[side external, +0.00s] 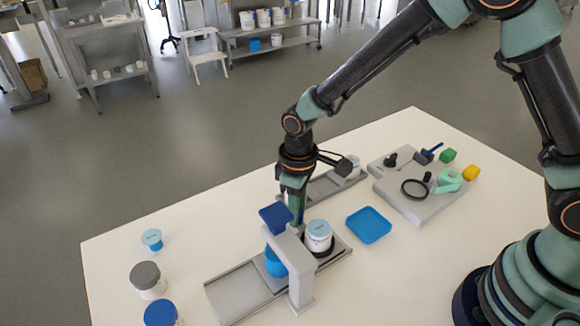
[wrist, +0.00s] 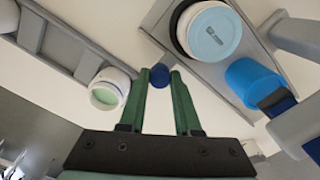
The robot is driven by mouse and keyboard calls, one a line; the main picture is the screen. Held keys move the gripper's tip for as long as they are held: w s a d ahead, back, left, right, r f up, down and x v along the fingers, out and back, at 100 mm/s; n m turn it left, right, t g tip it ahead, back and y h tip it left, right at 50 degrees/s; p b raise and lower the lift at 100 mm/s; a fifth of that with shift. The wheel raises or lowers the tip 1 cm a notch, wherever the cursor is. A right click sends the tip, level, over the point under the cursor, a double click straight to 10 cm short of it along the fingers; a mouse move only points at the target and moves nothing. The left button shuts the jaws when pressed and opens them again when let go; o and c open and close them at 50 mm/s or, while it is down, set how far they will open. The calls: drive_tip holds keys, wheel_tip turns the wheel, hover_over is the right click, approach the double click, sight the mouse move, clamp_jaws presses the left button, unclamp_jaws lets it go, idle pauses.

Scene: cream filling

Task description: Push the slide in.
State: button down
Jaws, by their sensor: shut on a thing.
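The grey slide (side external: 326,262) lies on a long grey rail (side external: 240,292). A white jar with a pale blue top (side external: 318,235) stands upright in a dark ring on it; jar and ring also show in the wrist view (wrist: 213,33). A grey bridge (side external: 300,277) crosses the rail left of the jar, with a blue cylinder (side external: 275,262) beneath it and a dark blue square block (side external: 275,216) on top. My gripper (side external: 296,222) points down just behind the jar. In the wrist view its green fingers (wrist: 160,76) are shut on a round blue knob (wrist: 160,75). The knob's join to the slide is unclear.
A second grey tray (side external: 325,190) behind holds a white jar (wrist: 110,90) with pale green content. A blue dish (side external: 369,225) and a grey board (side external: 415,190) with tools lie to the right. Several jars and caps, including a grey-lidded jar (side external: 148,280), stand at left.

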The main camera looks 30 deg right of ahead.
drive_tip(key=shift+a, duration=0.1)
drive_tip(key=a, duration=0.9)
drive_tip(key=shift+a, duration=0.25)
drive_tip(key=c, duration=0.7)
unclamp_jaws()
drive_tip(key=shift+o, duration=0.5)
drive_tip(key=shift+d, duration=0.1)
wheel_tip(320, 180, up, 12)
